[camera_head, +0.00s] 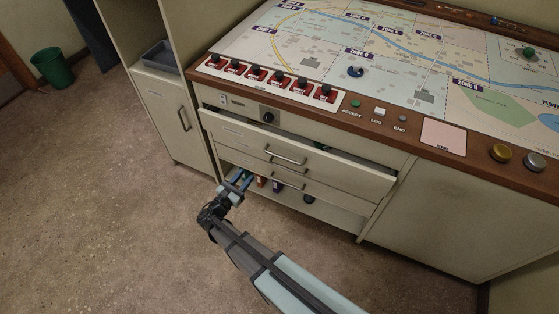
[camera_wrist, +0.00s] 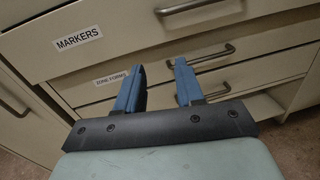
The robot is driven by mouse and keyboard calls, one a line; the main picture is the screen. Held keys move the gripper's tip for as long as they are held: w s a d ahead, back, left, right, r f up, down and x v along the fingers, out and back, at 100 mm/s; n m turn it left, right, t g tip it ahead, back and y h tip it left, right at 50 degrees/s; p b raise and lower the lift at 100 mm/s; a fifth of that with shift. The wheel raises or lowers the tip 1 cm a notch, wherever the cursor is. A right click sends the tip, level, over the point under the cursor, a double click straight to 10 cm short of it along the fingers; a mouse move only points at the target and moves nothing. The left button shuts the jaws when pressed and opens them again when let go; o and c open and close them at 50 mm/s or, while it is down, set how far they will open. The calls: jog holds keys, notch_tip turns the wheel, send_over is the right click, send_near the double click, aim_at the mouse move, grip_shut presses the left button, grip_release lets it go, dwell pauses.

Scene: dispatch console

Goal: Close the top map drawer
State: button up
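The top map drawer (camera_head: 240,137) is a wide cream drawer under the console. It is pulled partly out, with a dark gap behind its front on the right, and has a metal bar handle (camera_head: 285,158). In the wrist view the upper front (camera_wrist: 115,30) carries a MARKERS label, and the front below (camera_wrist: 95,83) reads ZONE FORMS. My gripper (camera_head: 238,184) is below and left of the top drawer's handle, in front of the lower fronts. Its blue fingers (camera_wrist: 158,68) are apart with nothing between them. Touch with a drawer front cannot be told.
A second drawer handle (camera_head: 288,183) is just below the top drawer. An open shelf with small items (camera_head: 308,198) lies under it. The left cabinet door (camera_head: 172,115) has a protruding handle. The floor (camera_head: 110,210) at left is clear apart from a green bin (camera_head: 53,68).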

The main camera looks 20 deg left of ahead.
jog(key=s+d+r+m+h, duration=0.1)
jog(key=d+m+h, duration=0.15)
jog(key=m, duration=0.85)
jog(key=d+r+m+h, duration=0.1)
jog(key=d+m+h, duration=0.15)
jog(key=m, duration=0.75)
jog(key=x, duration=1.3)
jog(key=shift+d+r+h, duration=0.15)
jog(key=shift+h, duration=0.15)
jog(key=shift+c, duration=0.3)
grip_shut()
